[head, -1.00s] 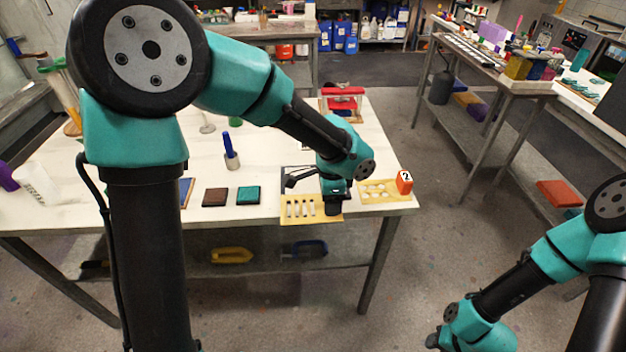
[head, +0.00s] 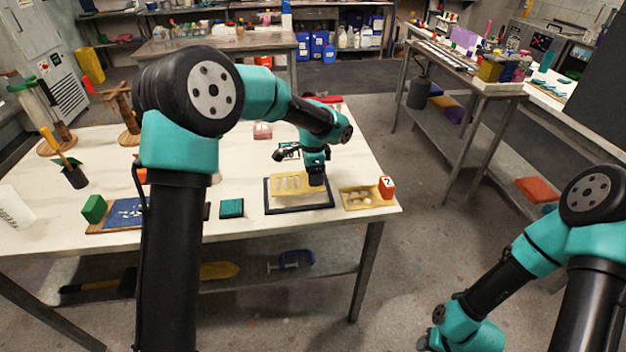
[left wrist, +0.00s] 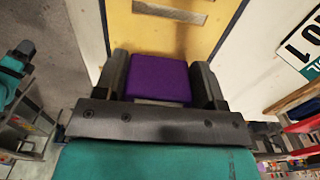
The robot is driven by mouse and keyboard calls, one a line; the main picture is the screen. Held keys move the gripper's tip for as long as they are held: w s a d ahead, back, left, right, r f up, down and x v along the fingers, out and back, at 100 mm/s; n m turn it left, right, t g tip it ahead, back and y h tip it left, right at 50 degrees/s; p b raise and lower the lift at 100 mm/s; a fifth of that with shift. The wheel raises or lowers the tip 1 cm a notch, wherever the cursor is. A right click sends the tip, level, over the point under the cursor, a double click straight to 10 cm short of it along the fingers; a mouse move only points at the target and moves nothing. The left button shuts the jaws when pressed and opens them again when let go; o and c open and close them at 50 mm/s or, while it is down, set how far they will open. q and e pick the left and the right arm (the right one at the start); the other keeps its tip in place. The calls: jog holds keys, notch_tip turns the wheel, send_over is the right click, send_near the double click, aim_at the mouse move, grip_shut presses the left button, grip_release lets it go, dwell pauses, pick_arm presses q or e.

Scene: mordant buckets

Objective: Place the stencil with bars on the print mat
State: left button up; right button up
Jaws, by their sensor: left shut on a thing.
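The stencil with bars (head: 289,184) is a yellow plate with a row of pale slots. In the head view it is over the dark-edged print mat (head: 269,206), and I cannot tell whether it touches it. My left gripper (head: 317,178) is at the stencil's right end. In the left wrist view the gripper (left wrist: 160,80) is shut on a purple block (left wrist: 159,77) on the yellow plate (left wrist: 150,38). One slot and the mat's dark edge show there. The gripper hides part of the stencil.
Another yellow stencil (head: 357,200) with round holes lies right of the mat, by an orange block (head: 386,187) marked 2. A green pad (head: 231,208) lies to the left. The table's front edge is close to the mat.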

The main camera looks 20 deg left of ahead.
pick_arm(q)
jog(key=shift+w+a+f, duration=0.15)
jog(key=shift+w+f, duration=0.15)
jog(key=shift+w, duration=0.15)
jog(key=shift+f, duration=1.5)
jog(key=shift+f, duration=0.2)
jog(key=o, duration=0.9)
jog(key=shift+r, duration=0.1)
notch_tip(320, 180, up, 12)
jog(key=shift+s+r, duration=0.1)
